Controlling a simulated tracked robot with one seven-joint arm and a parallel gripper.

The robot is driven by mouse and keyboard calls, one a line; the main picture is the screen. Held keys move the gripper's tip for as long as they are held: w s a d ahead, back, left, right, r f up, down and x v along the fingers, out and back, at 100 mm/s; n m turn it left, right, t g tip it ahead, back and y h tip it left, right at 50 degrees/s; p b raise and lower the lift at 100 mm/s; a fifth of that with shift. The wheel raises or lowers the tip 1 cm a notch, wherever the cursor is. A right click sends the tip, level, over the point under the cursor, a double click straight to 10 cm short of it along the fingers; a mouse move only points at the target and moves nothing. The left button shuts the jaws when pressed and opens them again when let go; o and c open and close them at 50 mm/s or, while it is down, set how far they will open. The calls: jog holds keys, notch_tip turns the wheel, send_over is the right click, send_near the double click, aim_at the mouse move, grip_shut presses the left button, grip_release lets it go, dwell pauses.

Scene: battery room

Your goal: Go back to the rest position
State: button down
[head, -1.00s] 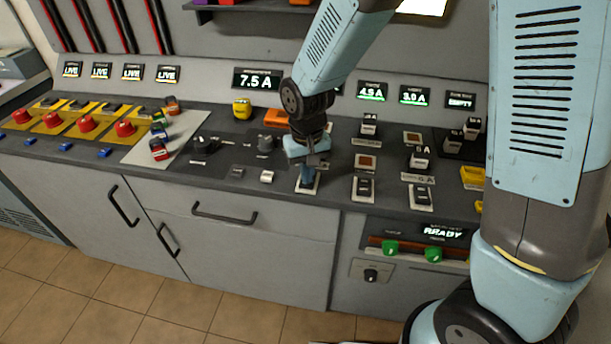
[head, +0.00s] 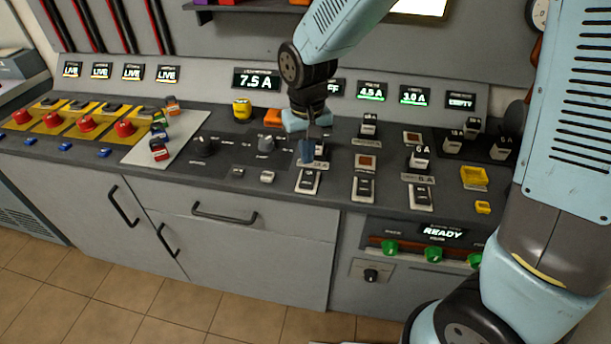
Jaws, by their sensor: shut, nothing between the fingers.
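My gripper (head: 307,152) is in the head view, at the end of my light blue arm. Its fingers are shut with nothing between them and point down. It hangs a little above the console top (head: 215,178), just behind a black rocker switch (head: 309,180) on a white plate. It looks apart from that switch.
Displays line the back panel, including one reading 7.5 A (head: 257,79).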

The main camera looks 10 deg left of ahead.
jog(key=shift+r, duration=0.2)
dwell(0.3)
jog(key=d+r+m+t+y, duration=0.1)
jog(key=d+r+m+t, duration=0.15)
jog(key=d+r, duration=1.25)
jog(key=s+d+r+m+t+h, duration=0.1)
jog(key=s+d+r+m+t, duration=0.1)
jog(key=s+d, duration=0.9)
jog(key=d+r+t, duration=0.1)
jog(key=d+r, duration=0.1)
jog(key=d, duration=0.2)
jog(key=shift+r, duration=0.3)
jog(key=shift+m, duration=0.25)
